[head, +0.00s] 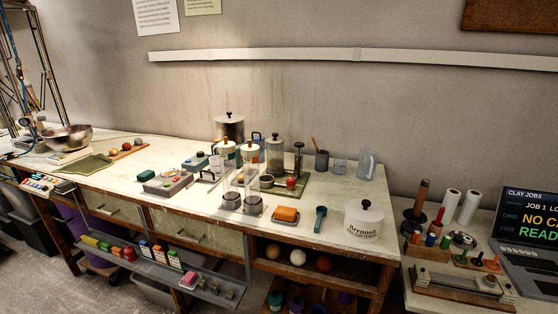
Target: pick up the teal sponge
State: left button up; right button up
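Neither of my grippers is in view, and nothing holds the block.
An orange block (286,214) lies on a small tray right of the middle, with a teal scoop (320,218) beside it. Clear cylinders (229,175) stand mid-table. A rack of small coloured boxes (160,254) hangs below the front edge.

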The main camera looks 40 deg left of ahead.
aim_at(146, 176)
jog(key=u, duration=2.2)
jog(key=i+j+z, duration=0.1)
jog(key=i+j, duration=0.3)
jog(key=j, duration=0.25)
jog(key=i+j+z, duration=0.25)
jog(key=j, duration=0.4)
jog(key=i+j, duration=0.25)
jog(key=j, duration=0.15)
jog(key=l+z, duration=0.05)
